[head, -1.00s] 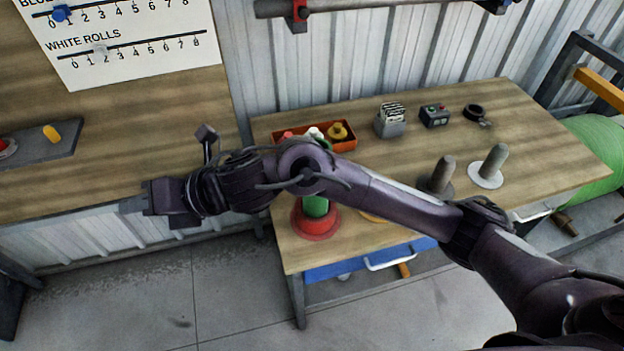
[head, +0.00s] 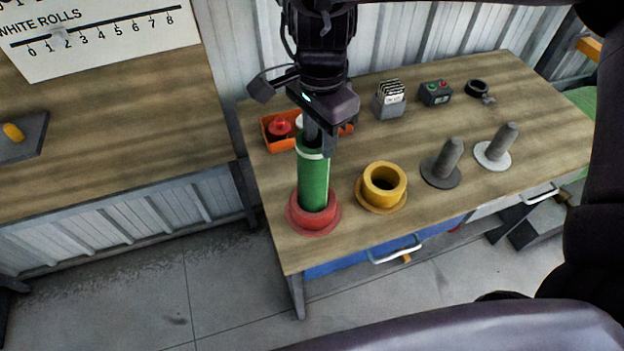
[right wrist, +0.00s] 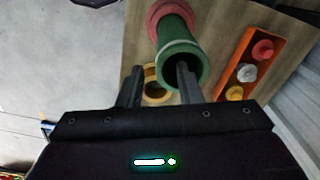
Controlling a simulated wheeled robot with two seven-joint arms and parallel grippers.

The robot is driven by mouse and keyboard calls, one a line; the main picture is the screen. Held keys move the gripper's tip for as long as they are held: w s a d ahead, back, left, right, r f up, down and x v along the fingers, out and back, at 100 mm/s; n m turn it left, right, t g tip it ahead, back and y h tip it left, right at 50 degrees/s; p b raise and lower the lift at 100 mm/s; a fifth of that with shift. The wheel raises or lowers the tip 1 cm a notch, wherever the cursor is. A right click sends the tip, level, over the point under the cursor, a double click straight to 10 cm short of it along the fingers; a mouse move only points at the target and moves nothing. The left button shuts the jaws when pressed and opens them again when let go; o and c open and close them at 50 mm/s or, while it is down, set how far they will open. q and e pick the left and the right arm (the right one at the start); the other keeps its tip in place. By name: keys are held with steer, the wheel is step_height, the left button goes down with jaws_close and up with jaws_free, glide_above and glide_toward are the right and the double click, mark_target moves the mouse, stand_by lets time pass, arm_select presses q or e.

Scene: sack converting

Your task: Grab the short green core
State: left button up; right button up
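The green core (head: 314,186) stands upright in a red flanged ring (head: 313,217) at the table's front left, with a pale band near its top. It also shows in the right wrist view (right wrist: 176,32), its open mouth toward the camera. My right gripper (head: 320,146) points down at the core's top. Its fingers are apart. In the right wrist view one finger overlaps the core's mouth and the other is outside, left of the core; whether the first is inside the tube is unclear. My left gripper is not in view.
A yellow flanged ring (head: 384,184) stands right of the core. An orange tray (head: 270,142) with small knobbed pieces is behind. A dark post (head: 445,160) and a light post (head: 498,146) stand further right. A card holder (head: 390,104) and button box (head: 435,93) are at the back.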

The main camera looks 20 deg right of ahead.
mark_target(322, 163)
steer(key=f, duration=0.7)
steer(key=shift+d+f+p, duration=0.3)
steer(key=shift+d+p, duration=0.1)
jaws_close()
stand_by(1.1)
